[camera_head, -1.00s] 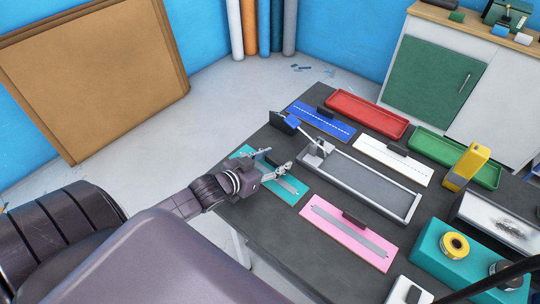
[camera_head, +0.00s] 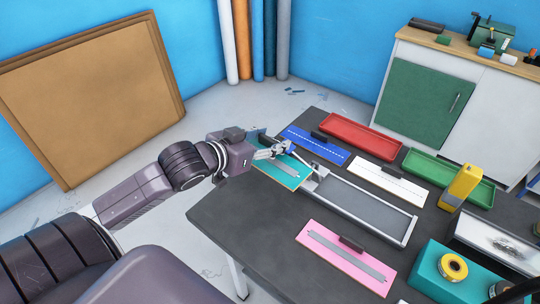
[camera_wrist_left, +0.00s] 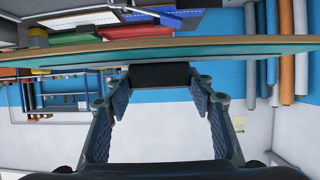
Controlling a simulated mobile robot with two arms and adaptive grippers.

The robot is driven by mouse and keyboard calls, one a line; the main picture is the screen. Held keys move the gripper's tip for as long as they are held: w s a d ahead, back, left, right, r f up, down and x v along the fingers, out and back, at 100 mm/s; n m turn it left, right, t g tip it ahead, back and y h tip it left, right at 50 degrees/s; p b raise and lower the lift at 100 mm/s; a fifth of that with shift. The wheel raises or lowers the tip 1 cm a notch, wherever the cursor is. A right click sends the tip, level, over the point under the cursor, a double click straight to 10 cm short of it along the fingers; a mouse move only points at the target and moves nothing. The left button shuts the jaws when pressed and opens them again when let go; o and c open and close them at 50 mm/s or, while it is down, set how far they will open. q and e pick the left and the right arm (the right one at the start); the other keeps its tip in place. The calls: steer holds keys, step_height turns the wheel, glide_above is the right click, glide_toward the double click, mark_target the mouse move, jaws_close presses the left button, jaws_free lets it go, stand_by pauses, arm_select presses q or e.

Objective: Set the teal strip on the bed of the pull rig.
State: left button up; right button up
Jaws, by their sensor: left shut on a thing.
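The teal strip (camera_head: 280,171), with a grey band along it, is held up off the table at the left end of the pull rig. My left gripper (camera_head: 272,152) is shut on the strip's dark grip block (camera_wrist_left: 160,75). In the left wrist view the fingers close on both sides of the block, and the teal strip (camera_wrist_left: 200,56) shows nearly edge-on. The pull rig's grey bed (camera_head: 365,205) is bare, inside a light metal frame. The strip overlaps the rig's left clamp end in the head view; I cannot tell whether they touch.
A pink strip (camera_head: 322,262) lies in front of the rig. A white strip (camera_head: 390,184) and a blue strip (camera_head: 322,144) lie behind it, with red (camera_head: 360,135) and green (camera_head: 420,165) trays beyond. A yellow tool (camera_head: 460,187) stands right. The table's front left is clear.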

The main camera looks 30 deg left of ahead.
mark_target(290, 169)
arm_select(q)
steer(key=shift+r, duration=0.8)
steer(key=shift+s+d+f, duration=0.2)
steer(key=shift+d+f, duration=0.1)
steer(key=s+d+f+m+h, duration=0.1)
steer(key=d+h, duration=0.1)
steer(key=s+d+f+m+g+h, duration=0.1)
steer(key=s+d+m, duration=0.1)
steer(key=s+d+m+h, duration=0.2)
steer(key=shift+d+f+g+h, duration=0.3)
steer(key=shift+f+g, duration=0.1)
steer(key=s+d+r+m+g+h, duration=0.3)
steer(key=s+d+m, duration=0.1)
steer(key=s+d, duration=0.1)
steer(key=shift+s+d+g+h, duration=0.3)
steer(key=shift+s+d+h, duration=0.1)
steer(key=shift+d, duration=0.15)
